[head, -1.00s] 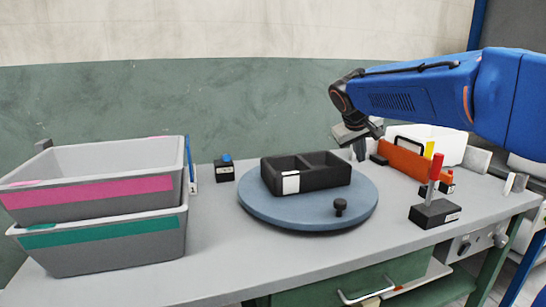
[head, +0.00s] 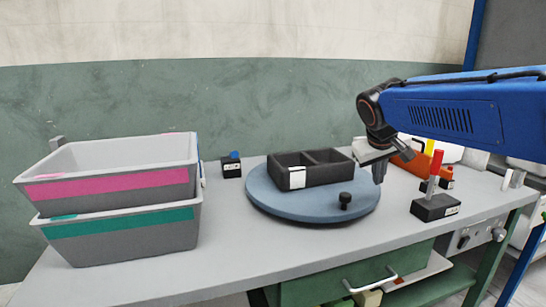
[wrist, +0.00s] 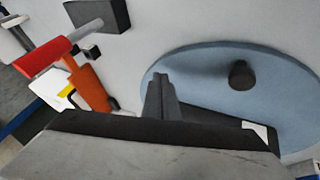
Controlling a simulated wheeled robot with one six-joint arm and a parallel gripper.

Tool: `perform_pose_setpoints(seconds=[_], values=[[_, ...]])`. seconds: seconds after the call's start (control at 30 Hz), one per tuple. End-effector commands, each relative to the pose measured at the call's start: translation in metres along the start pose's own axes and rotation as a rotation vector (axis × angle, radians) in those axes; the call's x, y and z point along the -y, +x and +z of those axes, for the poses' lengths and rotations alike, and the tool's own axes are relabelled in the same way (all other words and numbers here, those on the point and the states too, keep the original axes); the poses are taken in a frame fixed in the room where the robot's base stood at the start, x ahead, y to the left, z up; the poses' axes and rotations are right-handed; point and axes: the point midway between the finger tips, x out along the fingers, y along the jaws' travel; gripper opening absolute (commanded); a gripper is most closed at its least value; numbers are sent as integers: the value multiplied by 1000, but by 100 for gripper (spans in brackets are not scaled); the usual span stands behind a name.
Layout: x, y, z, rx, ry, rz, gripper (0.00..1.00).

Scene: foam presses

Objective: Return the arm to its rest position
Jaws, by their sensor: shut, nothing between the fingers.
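My gripper (head: 379,170) hangs from the blue arm above the right edge of the round blue turntable (head: 300,209) in the head view. In the wrist view its fingers (wrist: 162,98) are together with nothing between them. A black two-compartment tray (head: 325,176) with a white label stands on the turntable, left of my gripper. The turntable's black knob (head: 345,199) is at its front; it also shows in the wrist view (wrist: 242,74).
Right of the turntable stands a black block with a red-handled post (head: 436,207), near my gripper. An orange part (head: 407,167) and a white bin lie behind. Two stacked grey bins, pink-striped (head: 110,187) and green-striped (head: 125,228), stand left. The bench front is clear.

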Motion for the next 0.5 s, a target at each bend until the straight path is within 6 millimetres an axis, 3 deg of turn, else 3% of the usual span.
perform_pose_setpoints(seconds=[0.23, 0.5], values=[[7, -10, 96, 22, 55, -74, 0], [30, -10, 202, 42, 118, -161, 0]])
